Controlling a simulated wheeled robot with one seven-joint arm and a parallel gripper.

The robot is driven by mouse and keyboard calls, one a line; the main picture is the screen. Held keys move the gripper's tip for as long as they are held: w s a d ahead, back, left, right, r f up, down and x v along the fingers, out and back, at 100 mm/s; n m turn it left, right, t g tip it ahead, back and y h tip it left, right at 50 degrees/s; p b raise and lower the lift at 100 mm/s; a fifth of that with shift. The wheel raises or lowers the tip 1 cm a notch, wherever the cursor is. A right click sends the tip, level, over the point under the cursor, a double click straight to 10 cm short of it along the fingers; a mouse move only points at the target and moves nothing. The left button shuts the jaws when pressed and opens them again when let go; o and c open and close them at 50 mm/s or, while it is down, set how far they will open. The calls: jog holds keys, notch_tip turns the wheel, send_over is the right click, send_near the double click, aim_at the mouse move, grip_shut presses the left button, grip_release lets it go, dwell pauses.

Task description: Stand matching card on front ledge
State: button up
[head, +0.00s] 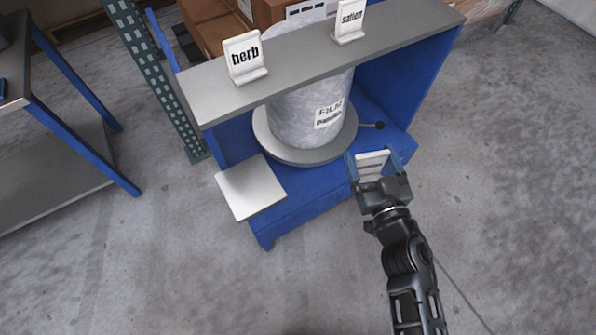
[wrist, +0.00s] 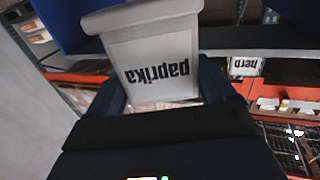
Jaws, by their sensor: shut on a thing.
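My gripper (head: 376,166) is shut on a white card, the paprika card (head: 371,158), off the right front of the blue stand. In the wrist view the paprika card (wrist: 158,45) sits between the fingers, and its bold word reads upside down. A pale square ledge (head: 250,188) juts from the front left of the blue stand and is bare. The gripper is to the right of it, apart from it. A wrapped film roll (head: 297,108) stands on a round grey plate; its label reads FILM above a smaller, blurred word.
A herb card (head: 245,56) and a card apparently reading salted (head: 349,20) stand on the grey upper shelf (head: 290,62). A short dark lever (head: 371,125) sticks out right of the roll. A blue-legged table (head: 75,140) is at left. Front floor is open.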

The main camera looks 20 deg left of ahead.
jog(key=s+a+r+n+g+y+p, duration=0.15)
jog(key=a+r, duration=0.25)
jog(key=a, duration=0.4)
jog(key=a+r+n+g+y+p, duration=0.2)
jog(key=a+r+g+y+p, duration=0.15)
jog(key=a, duration=0.45)
jog(key=t+b, duration=0.1)
jog(key=b, duration=0.5)
send_over(251, 187)
notch_tip(251, 187, down, 7)
jog(key=shift+f+b, duration=0.8)
jog(key=shift+f, duration=0.95)
jog(key=shift+f, duration=0.1)
jog(key=shift+f, duration=0.15)
jog(key=o, duration=0.9)
